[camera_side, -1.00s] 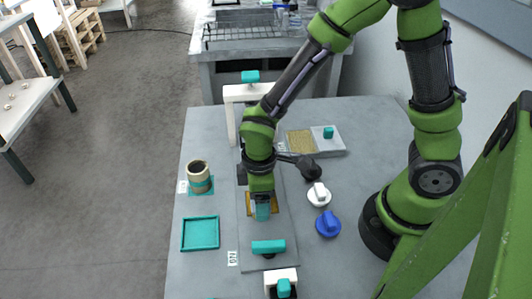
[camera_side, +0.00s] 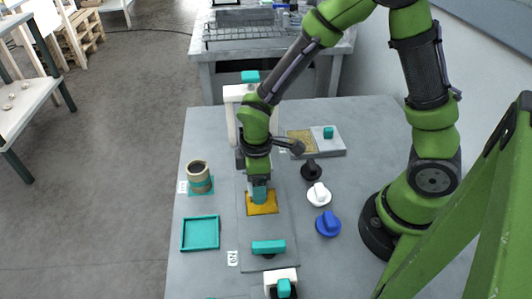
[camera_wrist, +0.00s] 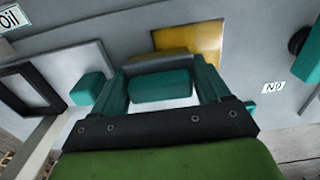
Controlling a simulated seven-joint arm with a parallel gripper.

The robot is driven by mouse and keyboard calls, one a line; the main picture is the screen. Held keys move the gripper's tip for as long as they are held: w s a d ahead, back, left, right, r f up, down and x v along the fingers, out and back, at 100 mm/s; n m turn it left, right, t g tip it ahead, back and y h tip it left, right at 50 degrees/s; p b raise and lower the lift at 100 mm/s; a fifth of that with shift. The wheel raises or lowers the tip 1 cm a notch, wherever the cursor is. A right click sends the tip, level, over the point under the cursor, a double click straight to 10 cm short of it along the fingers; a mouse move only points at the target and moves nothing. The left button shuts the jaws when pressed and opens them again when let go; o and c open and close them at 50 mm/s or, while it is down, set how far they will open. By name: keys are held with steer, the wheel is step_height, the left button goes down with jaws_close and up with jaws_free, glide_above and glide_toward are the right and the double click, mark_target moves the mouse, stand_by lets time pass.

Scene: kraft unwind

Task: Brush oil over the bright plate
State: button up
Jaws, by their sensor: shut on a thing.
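The bright plate (camera_side: 265,208) is a gold-yellow square set in a long grey board, and it also shows at the top of the wrist view (camera_wrist: 205,42). My gripper (camera_side: 259,190) is over the far part of the plate, pointing down. I cannot tell whether the brush touches the plate. A beige cup with dark contents (camera_side: 198,172) stands on a teal base to the left. An "Oil" label (camera_wrist: 8,17) shows in the wrist view.
An empty teal tray (camera_side: 201,234) lies at the left. A teal bar (camera_side: 268,247) is on the board's near end. Black (camera_side: 311,170), white (camera_side: 319,194) and blue (camera_side: 328,224) knobs stand to the right. A white arch (camera_side: 232,120) stands behind my gripper.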

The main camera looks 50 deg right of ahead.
steer(key=shift+w+d+f, duration=0.1)
steer(key=shift+d, duration=0.15)
steer(key=shift+r, duration=3.1)
